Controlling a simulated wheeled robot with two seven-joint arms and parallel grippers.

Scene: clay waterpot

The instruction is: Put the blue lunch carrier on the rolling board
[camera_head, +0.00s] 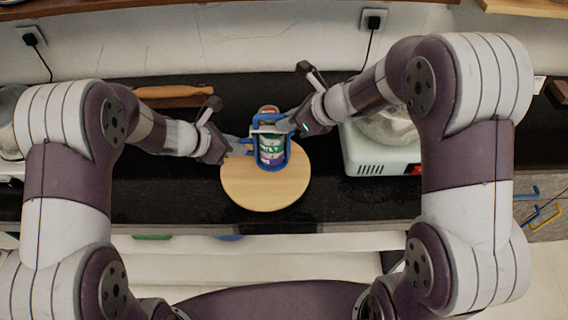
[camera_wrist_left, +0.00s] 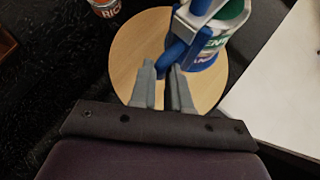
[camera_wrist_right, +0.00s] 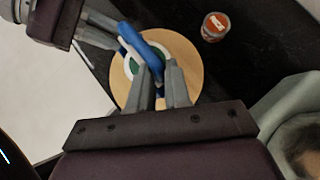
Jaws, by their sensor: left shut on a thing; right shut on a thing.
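The blue lunch carrier (camera_head: 272,150) has a blue frame, with green, white and purple bands. It is over the back part of the round wooden rolling board (camera_head: 265,192); I cannot tell whether it rests on it or hangs just above. My left gripper (camera_head: 246,147) is shut on the carrier's left side, and the blue frame (camera_wrist_left: 176,50) shows at its fingertips in the left wrist view. My right gripper (camera_head: 288,127) is shut on the carrier's right side, with the blue frame (camera_wrist_right: 150,55) near its fingers in the right wrist view.
A can with a red label (camera_wrist_right: 215,27) stands on the dark counter (camera_head: 340,200) behind the board. A white appliance (camera_head: 380,150) stands to the right. A wooden rolling pin (camera_head: 175,92) lies at the back left. The counter's front strip is clear.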

